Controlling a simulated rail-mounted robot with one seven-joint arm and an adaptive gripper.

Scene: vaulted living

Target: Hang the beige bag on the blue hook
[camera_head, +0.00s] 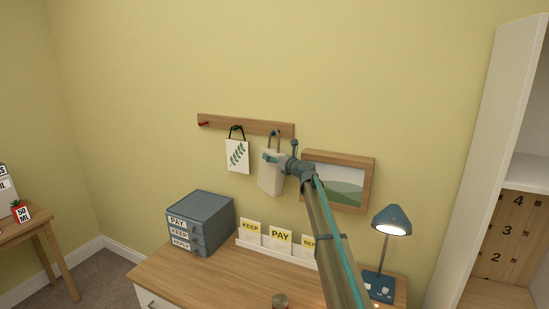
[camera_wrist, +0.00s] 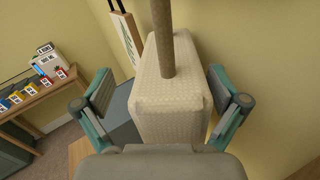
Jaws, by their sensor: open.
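The beige bag (camera_head: 270,182) hangs upright below the wooden rail, with its strap reaching up to the blue hook (camera_head: 276,133). The strap seems to be over the hook, but the contact is too small to be sure. My gripper (camera_head: 271,158) is at the upper part of the bag and hides some of it. In the wrist view my gripper (camera_wrist: 163,98) is open, with one finger on each side of the beige bag (camera_wrist: 168,118) and visible gaps between. The strap rises in front of the camera; the hook is outside the wrist view.
The rail (camera_head: 220,121) also has a red hook (camera_head: 203,123) and a white leaf-print bag (camera_head: 237,157). A framed picture (camera_head: 345,196) is close on the right. Below, a desk (camera_head: 200,272) holds a drawer box (camera_head: 208,212), card rack (camera_head: 270,252) and lamp (camera_head: 391,221).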

